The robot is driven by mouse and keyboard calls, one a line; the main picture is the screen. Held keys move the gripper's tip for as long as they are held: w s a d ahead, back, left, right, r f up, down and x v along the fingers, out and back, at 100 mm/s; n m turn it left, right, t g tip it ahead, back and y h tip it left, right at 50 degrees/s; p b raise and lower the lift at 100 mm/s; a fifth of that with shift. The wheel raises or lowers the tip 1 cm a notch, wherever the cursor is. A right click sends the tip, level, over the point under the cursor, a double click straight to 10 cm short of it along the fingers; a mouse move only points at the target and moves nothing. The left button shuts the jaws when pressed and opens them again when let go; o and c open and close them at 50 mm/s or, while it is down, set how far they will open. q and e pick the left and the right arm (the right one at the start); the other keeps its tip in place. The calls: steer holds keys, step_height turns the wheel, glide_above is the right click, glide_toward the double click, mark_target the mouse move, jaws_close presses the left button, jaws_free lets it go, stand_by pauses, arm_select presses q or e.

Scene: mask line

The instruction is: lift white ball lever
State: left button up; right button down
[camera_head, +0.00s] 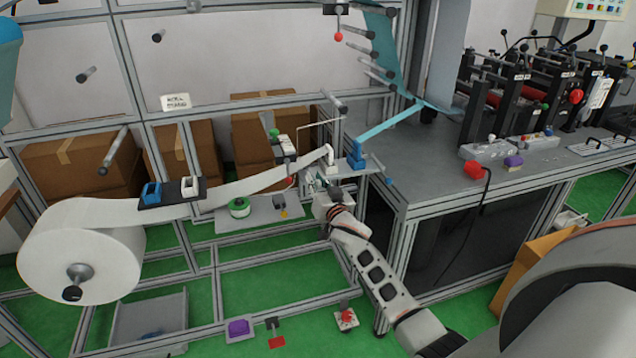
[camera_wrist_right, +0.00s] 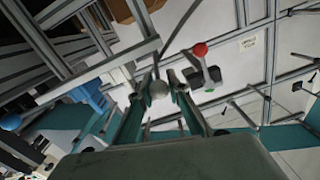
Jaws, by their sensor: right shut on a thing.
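The white ball lever's pale round knob (camera_wrist_right: 158,88) sits between the fingertips of my right gripper (camera_wrist_right: 160,92) in the right wrist view. My right gripper is shut on this knob. In the head view my right gripper (camera_head: 320,184) is at the end of my pale arm, at the left front corner of the machine table. It is small there, and the knob in its fingers cannot be made out. My left gripper is not in view.
A blue bracket (camera_head: 356,154) stands close behind my right gripper. A white web runs left to a large white roll (camera_head: 82,250). The grey machine table (camera_head: 440,180) is to the right. In the wrist view a red ball (camera_wrist_right: 200,49) is near the fingers.

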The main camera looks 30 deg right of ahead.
steer(key=c, duration=1.9)
jaws_free()
steer(key=shift+w+r, duration=0.15)
steer(key=shift+r, duration=0.05)
steer(key=v, duration=1.2)
steer(key=s+a+f+n+g+y, duration=0.3)
steer(key=s+a+f+n, duration=0.1)
steer(key=s+a+f, duration=0.6)
steer(key=s+a+f+n+g+y, duration=0.3)
steer(key=s+a+f, duration=0.7)
steer(key=s+f, duration=0.4)
steer(key=s+n, duration=0.1)
steer(key=s, duration=0.3)
steer(key=shift+s+a+f+n+g+y, duration=0.3)
steer(key=shift+s+a+n+g, duration=0.05)
steer(key=shift+n+g, duration=0.05)
